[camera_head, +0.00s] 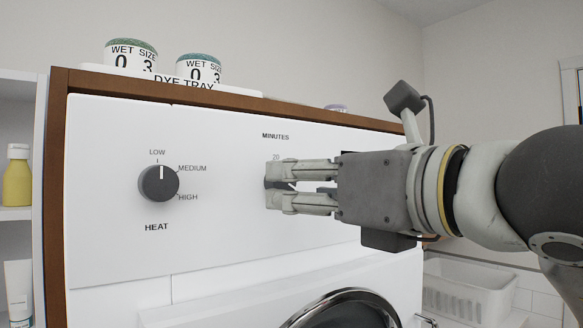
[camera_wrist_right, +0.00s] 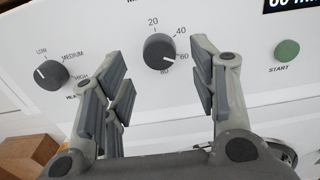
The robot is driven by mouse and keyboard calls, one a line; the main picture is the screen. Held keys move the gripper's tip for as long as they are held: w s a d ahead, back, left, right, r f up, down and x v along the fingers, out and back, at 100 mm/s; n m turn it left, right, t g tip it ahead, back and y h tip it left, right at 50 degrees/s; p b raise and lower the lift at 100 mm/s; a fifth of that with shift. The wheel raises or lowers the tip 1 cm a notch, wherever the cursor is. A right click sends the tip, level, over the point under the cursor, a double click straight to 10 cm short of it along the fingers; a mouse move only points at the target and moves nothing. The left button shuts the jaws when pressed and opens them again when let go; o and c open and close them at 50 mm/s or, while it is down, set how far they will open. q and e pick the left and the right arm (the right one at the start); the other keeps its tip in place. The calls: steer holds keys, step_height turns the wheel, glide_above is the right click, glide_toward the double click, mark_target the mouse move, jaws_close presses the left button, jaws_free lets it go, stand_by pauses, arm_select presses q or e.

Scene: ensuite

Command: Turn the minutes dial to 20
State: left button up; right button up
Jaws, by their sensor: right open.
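The minutes dial (camera_wrist_right: 159,50) is a dark grey round knob on a white panel, with 20, 40, 60 and 80 printed around it. Its white pointer line is toward the lower right, around the 60 to 80 marks. My right gripper (camera_wrist_right: 158,62) is open, and the dial shows between its fingers, nearer the right one. In the head view the right gripper (camera_head: 272,184) is in front of the dial and hides most of it. I cannot tell whether the fingers touch it. My left gripper is not in view.
The heat dial (camera_head: 158,183) is left of the gripper, its pointer near LOW. A green START button (camera_wrist_right: 287,50) is to the right. Two labelled jars (camera_head: 130,58) (camera_head: 199,70) stand on top of the machine. A white basket (camera_head: 468,285) is at lower right.

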mark_target(285, 184)
steer(key=shift+p+x, duration=0.45)
steer(key=shift+x, duration=1.25)
steer(key=shift+s, duration=0.1)
steer(key=c, duration=1)
